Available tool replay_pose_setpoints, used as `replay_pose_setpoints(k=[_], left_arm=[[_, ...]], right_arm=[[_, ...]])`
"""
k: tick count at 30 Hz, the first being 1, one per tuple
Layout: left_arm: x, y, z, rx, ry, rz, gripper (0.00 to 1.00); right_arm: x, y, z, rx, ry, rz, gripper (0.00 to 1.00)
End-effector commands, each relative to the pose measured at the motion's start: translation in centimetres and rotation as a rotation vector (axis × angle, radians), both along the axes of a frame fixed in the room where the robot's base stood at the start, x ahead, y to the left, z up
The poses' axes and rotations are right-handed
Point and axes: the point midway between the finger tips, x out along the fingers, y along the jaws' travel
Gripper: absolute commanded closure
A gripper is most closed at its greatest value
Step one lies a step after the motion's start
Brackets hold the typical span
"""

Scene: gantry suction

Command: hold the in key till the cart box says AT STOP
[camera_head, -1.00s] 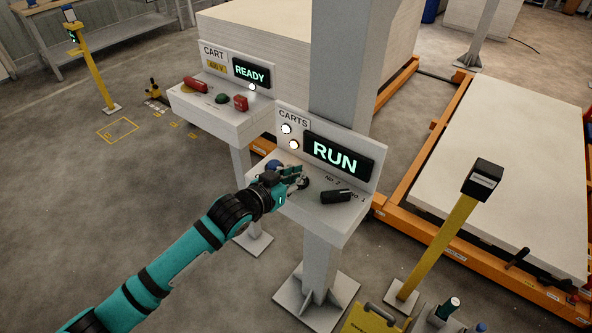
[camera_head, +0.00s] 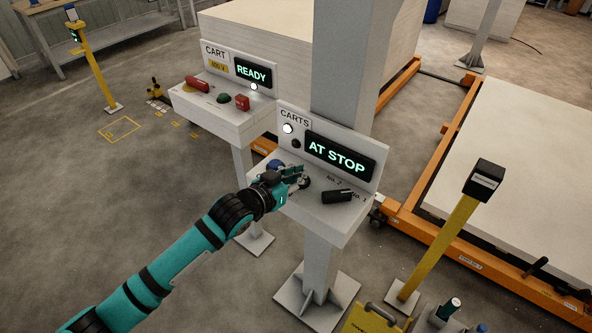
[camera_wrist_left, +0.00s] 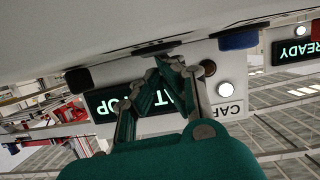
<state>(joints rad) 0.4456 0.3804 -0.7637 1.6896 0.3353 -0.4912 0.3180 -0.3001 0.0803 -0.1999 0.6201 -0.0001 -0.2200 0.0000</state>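The cart box marked CARTS (camera_head: 294,118) stands on a grey post, and its green display (camera_head: 340,155) reads AT STOP. The display shows upside down in the left wrist view (camera_wrist_left: 102,104), partly covered by my fingers. My left gripper (camera_head: 300,176) is at the box's sloped panel. Its fingertips (camera_wrist_left: 166,62) come together close against a dark round key (camera_wrist_left: 156,47); I cannot tell whether they touch it. In the head view this key (camera_head: 304,183) is partly hidden by the gripper. My right gripper is not in view.
A blue button (camera_head: 274,164) sits just left of my gripper and a black selector (camera_head: 337,196) to the right. A second box marked CART (camera_head: 215,52) reads READY. A yellow post (camera_head: 437,245) and an orange-framed cart with a pale slab (camera_head: 530,180) stand right.

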Motion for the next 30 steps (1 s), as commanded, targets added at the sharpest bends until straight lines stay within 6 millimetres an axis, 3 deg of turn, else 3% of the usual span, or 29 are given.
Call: replay_pose_setpoints(k=[1, 5, 12, 13, 15, 24, 30], left_arm=[[-0.4, 0.1, -1.2, 0.014, 0.027, 0.002, 1.0], [-0.2, 0.1, 0.0, 0.013, 0.024, 0.002, 1.0], [0.6, 0.3, 4.6, 0.005, 0.007, 0.006, 1.0], [-0.2, 0.8, 3.6, 0.006, 0.009, 0.005, 1.0], [-1.3, 1.6, 4.0, 0.005, 0.005, 0.003, 1.0], [-5.5, 4.7, 6.1, 0.003, 0.0, 0.004, 1.0], [-6.8, 5.7, 6.9, 0.001, 0.0, 0.005, 1.0]], right_arm=[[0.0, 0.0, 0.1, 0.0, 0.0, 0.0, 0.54], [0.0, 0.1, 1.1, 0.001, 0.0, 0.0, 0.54], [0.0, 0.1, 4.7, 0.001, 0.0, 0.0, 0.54], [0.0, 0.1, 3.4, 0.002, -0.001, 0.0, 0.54], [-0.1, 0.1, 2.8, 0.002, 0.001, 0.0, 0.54], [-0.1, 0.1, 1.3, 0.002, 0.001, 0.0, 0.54], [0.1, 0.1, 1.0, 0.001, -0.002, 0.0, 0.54]])
